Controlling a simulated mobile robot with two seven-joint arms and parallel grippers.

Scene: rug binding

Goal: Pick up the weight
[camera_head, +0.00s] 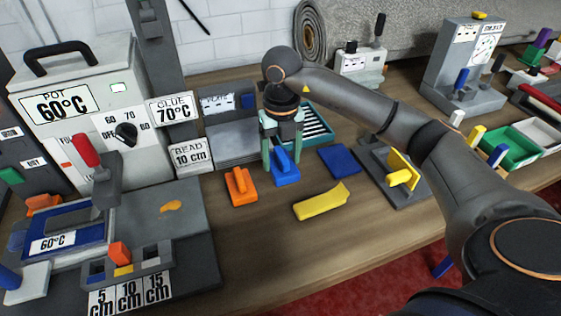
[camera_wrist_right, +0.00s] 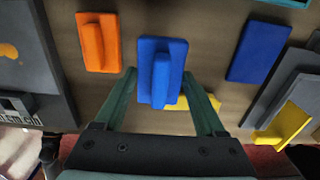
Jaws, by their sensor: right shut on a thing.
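The weight appears to be a blue block with a raised grip bar (camera_head: 285,172), in the middle of the bench in the head view. My right gripper (camera_head: 283,154) points down over it, with one green finger on each side. In the right wrist view the blue block (camera_wrist_right: 162,68) sits between the fingertips of the right gripper (camera_wrist_right: 160,75), which is shut on it. I cannot tell whether its underside is clear of the bench. A similar orange block (camera_head: 240,187) lies just left of it. My left gripper is not in view.
A yellow cloth-like strip (camera_head: 321,202) lies in front, and a flat blue piece (camera_head: 339,160) to the right. A grey fixture with a yellow plate (camera_head: 404,170) stands further right. The glue pot (camera_head: 75,110) is at left. The front middle of the wooden bench (camera_head: 290,250) is clear.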

